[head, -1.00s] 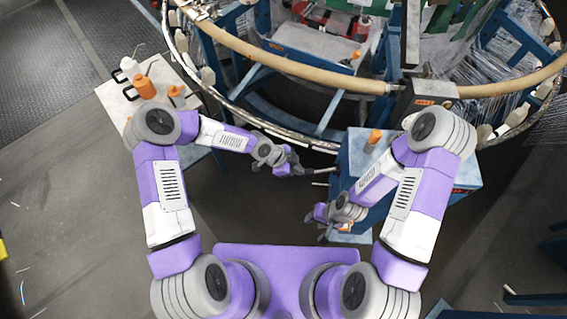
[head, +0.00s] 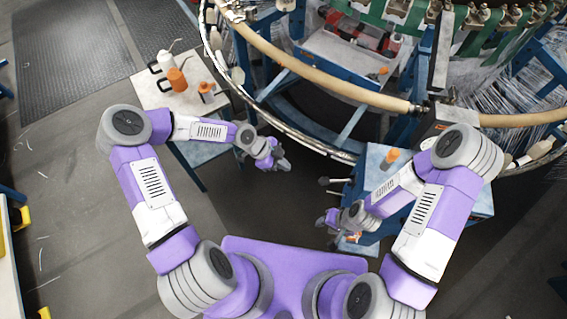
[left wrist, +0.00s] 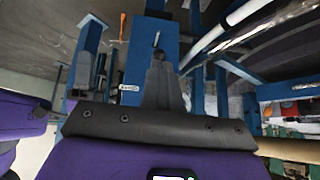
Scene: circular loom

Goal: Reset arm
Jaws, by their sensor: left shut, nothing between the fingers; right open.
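My left gripper (head: 276,163) hangs in front of the loom, in the open space between the white-topped table and the blue cabinet, and is shut with nothing in it. In the left wrist view its closed fingers (left wrist: 162,85) point away from the camera, with a blue post behind them. My right gripper (head: 329,222) is lower, close to the left side of the blue cabinet (head: 440,205), and is open. The circular loom (head: 300,75), with its tan ring, stands beyond both grippers.
The white-topped table (head: 150,92) at left holds a white bottle (head: 171,63) and orange containers (head: 177,80). An orange bottle (head: 389,158) stands on the blue cabinet.

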